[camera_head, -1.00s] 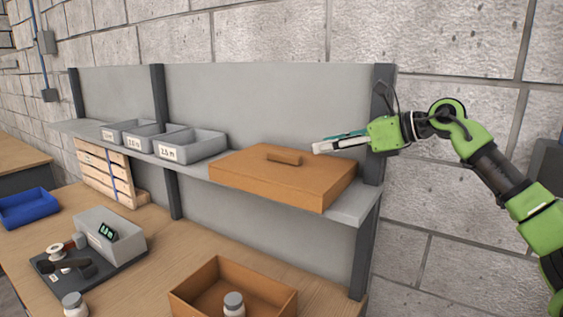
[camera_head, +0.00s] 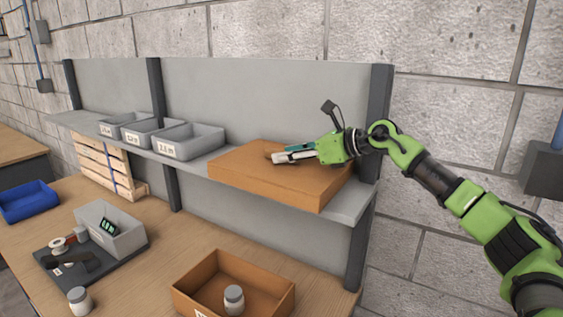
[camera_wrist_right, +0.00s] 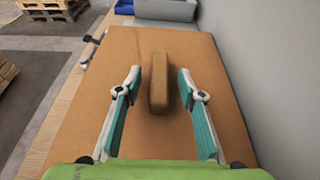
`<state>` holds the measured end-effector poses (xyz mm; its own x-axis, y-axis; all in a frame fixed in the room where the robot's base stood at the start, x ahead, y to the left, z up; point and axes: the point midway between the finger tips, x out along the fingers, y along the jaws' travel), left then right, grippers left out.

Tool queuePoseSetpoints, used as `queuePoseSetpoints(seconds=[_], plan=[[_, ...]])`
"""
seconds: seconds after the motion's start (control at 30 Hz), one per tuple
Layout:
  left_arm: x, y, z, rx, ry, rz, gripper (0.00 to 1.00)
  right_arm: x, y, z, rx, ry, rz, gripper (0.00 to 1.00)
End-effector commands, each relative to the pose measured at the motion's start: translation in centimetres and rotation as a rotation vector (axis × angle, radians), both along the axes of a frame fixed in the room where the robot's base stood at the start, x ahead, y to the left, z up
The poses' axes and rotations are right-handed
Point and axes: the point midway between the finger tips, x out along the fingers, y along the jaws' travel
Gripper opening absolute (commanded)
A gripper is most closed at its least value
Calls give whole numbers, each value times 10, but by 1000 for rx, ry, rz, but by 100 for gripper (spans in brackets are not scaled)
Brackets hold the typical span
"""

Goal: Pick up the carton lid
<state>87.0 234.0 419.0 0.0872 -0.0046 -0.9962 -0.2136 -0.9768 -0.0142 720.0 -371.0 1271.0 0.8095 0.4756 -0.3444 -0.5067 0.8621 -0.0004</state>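The carton lid (camera_head: 265,179) is a flat brown slab with a raised handle bar, lying on the grey shelf. It fills most of the right wrist view (camera_wrist_right: 110,60). Its handle (camera_wrist_right: 159,83) stands between the two fingers of my right gripper (camera_wrist_right: 158,78) in that view, with a gap on each side. In the head view my right gripper (camera_head: 283,157) is over the lid at the handle and hides most of it. The gripper is open and holds nothing. My left gripper is not in view.
Grey bins (camera_head: 190,141) stand on the shelf (camera_head: 345,207) left of the lid. An upright post (camera_head: 378,110) stands at the shelf's right end. Below, an open brown carton (camera_head: 200,294) with a white jar (camera_head: 234,297) inside sits on the wooden bench.

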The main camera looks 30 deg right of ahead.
Motion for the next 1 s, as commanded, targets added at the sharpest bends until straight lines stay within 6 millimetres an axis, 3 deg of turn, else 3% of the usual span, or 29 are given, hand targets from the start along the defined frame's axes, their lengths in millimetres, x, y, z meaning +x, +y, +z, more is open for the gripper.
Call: queuePoseSetpoints(seconds=[0.07, 0.2, 0.23, 0.67, 0.9, 1.0], plan=[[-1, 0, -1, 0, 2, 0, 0, 0, 0, 0, 0, 0, 0, 36], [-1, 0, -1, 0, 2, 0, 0, 0, 0, 0, 0, 0, 0, 2], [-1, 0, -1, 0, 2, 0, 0, 0, 0, 0, 0, 0, 0, 0], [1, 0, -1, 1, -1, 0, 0, 0, 0, 5, 1, -2, 0, 0], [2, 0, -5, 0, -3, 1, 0, 0, 0, 34, 2, -7, 1, 0], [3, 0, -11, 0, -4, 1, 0, -10, 11, 48, -1, -8, 4, 0]])
